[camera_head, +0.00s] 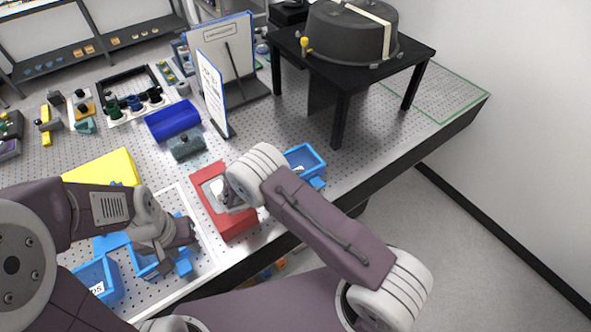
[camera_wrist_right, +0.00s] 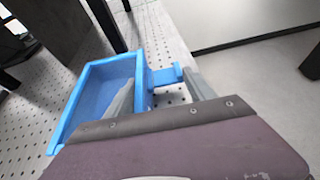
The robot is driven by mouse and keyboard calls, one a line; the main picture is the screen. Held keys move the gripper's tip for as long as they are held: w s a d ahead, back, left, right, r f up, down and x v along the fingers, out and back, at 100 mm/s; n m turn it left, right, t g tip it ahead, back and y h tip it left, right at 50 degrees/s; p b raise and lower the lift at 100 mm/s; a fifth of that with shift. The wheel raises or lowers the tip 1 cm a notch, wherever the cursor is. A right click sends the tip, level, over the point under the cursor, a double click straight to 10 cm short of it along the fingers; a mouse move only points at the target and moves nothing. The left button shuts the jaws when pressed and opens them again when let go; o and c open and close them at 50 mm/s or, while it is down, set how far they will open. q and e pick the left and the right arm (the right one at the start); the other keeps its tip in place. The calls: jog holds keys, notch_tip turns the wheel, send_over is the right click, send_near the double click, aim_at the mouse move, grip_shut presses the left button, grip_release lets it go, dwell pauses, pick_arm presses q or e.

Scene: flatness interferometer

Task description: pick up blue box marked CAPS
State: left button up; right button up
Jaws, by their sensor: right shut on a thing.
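A blue open box (camera_head: 306,158) sits on the perforated table near its front right edge, partly hidden behind my right arm in the head view. It has a small pale label whose text I cannot read. In the right wrist view the box (camera_wrist_right: 82,82) fills the left, with a blue tab sticking out from its side.
A red box (camera_head: 238,222) stands just left of my right arm. A black stand (camera_head: 342,118) carrying a dark drum is behind the held box. Other items are a blue labelled box (camera_head: 96,283), a blue trough (camera_head: 172,121) and a yellow block (camera_head: 105,168). Bare table lies right of the stand.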

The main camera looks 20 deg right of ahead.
jog(key=shift+r, duration=0.55)
jog(key=s+d+r+b, duration=0.2)
jog(key=s+d+r, duration=0.6)
jog(key=r, duration=0.2)
jog(key=shift+s, duration=0.3)
